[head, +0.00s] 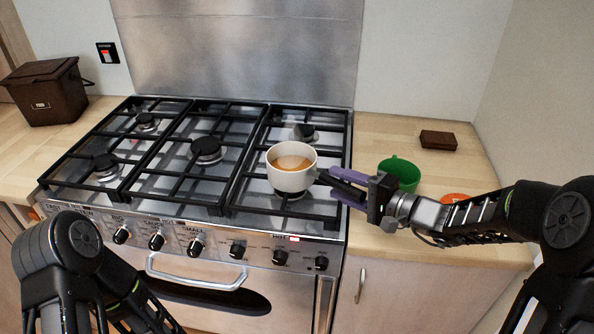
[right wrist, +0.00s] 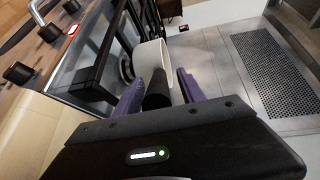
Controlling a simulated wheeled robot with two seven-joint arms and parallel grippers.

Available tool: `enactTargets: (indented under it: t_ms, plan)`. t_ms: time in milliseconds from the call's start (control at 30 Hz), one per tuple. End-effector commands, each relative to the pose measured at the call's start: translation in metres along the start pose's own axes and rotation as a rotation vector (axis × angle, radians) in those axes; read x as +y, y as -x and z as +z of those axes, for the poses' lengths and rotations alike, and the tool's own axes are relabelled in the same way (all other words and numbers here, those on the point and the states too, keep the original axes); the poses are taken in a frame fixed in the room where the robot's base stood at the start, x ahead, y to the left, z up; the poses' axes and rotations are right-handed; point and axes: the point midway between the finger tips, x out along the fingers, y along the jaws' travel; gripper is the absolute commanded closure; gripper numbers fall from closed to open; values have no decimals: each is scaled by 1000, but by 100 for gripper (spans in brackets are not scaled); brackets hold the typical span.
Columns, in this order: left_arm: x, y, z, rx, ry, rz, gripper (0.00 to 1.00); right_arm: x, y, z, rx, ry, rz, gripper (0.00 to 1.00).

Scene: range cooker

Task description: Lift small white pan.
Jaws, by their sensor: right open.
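The small white pan (head: 291,180) stands upright on the front right burner of the cooker, with orange-brown contents inside. Its dark handle points right toward my right gripper (head: 338,188). The pan (right wrist: 151,62) and its black handle (right wrist: 157,92) also show in the right wrist view. My right gripper is open, with its purple fingers (right wrist: 160,92) on either side of the handle; I cannot tell whether they touch it. My left arm shows at the lower left of the head view, but its gripper is not visible.
The cooker (head: 110,208) has black grates and several front knobs. A green mug (head: 400,172), a dark brown block (head: 438,139) and an orange item (head: 455,198) sit on the right counter (head: 375,128). A brown bin (head: 46,92) stands on the left counter.

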Motion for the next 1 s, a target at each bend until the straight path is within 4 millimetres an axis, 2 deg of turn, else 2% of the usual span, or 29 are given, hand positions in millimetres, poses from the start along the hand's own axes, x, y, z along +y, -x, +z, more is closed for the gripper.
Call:
enactTargets:
  t_ms: [100, 667, 1000]
  plan:
    - [0, 1, 0, -1, 1, -1, 44, 0, -6, 0, -1, 1, 1, 53]
    - [0, 1, 0, -1, 1, -1, 44, 0, -5, 0, 1, 1, 0, 54]
    - [0, 1, 0, -1, 1, -1, 44, 0, -5, 0, 1, 1, 0, 81]
